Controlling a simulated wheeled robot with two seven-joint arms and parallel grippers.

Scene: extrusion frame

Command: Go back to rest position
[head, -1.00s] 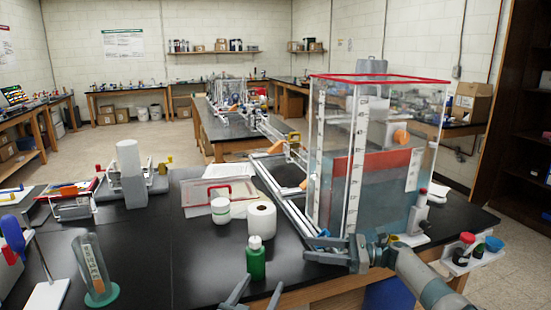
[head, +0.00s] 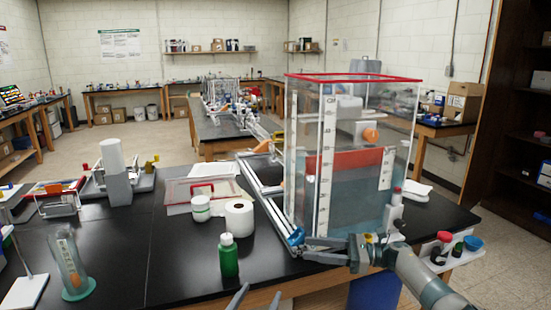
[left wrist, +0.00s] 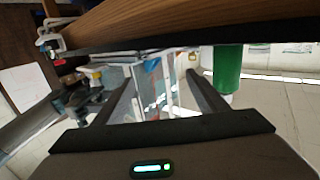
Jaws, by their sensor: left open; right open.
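My left gripper (head: 255,299) shows only its fingertips at the bottom edge of the head view, below the green bottle (head: 228,256). In the left wrist view its two fingers (left wrist: 165,95) stand apart with nothing between them, and the bottle (left wrist: 228,70) shows beyond the right finger. My right gripper (head: 325,250) comes in from the lower right, open, in front of the base of the clear tank (head: 305,160) with a red rim. I cannot tell whether it touches the tank. It seems to hold nothing.
A white roll (head: 239,217) and a white jar (head: 200,208) stand on the black bench (head: 130,250) left of the tank. A small shelf with bottles (head: 460,256) juts from the bench's right edge. A clear cylinder on a green base (head: 78,294) stands at the left.

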